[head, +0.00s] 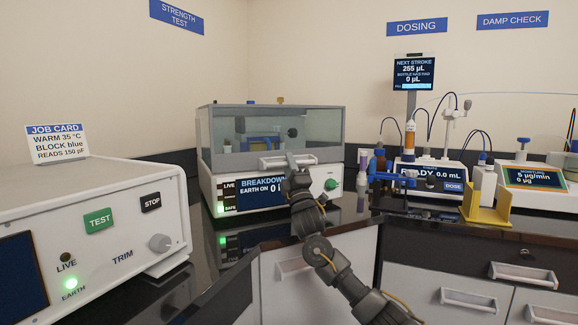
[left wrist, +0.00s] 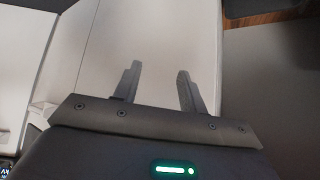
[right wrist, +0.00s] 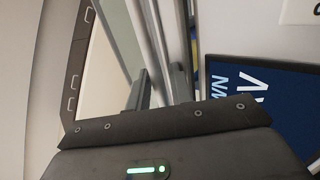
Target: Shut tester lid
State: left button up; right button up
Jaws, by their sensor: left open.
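The breakdown tester (head: 208,178) stands on the bench left of centre in the head view. Its clear lid (head: 225,130) looks down over the test chamber; whether it is fully seated I cannot tell. The lid handle (head: 270,162) is a pale bar along the front. My right gripper (head: 291,163) is at this handle and hides part of it. In the right wrist view a pale bar runs between the fingers (right wrist: 160,92); I cannot tell whether they clamp it. My left gripper (left wrist: 157,88) is open and empty over a pale surface, outside the head view.
A white instrument (head: 120,265) with TEST and STOP buttons stands at the near left. Drawers (head: 470,300) lie below the dark bench top.

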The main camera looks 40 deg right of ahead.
pick_arm(q)
jog(key=shift+d, duration=0.1)
pick_arm(e)
jog(key=shift+s+d+h, duration=0.15)
jog(key=shift+d+h, duration=0.35)
jog(key=shift+a, duration=0.1)
pick_arm(q)
jog(key=shift+w+d+r+t+h, duration=0.3)
jog(key=shift+w+d+r+t, duration=0.1)
jog(key=shift+w+d, duration=0.15)
pick_arm(e)
jog(key=v, duration=0.7)
jog(key=shift+s, duration=0.2)
jog(key=shift+f+y, duration=0.15)
jog(key=shift+y, duration=0.15)
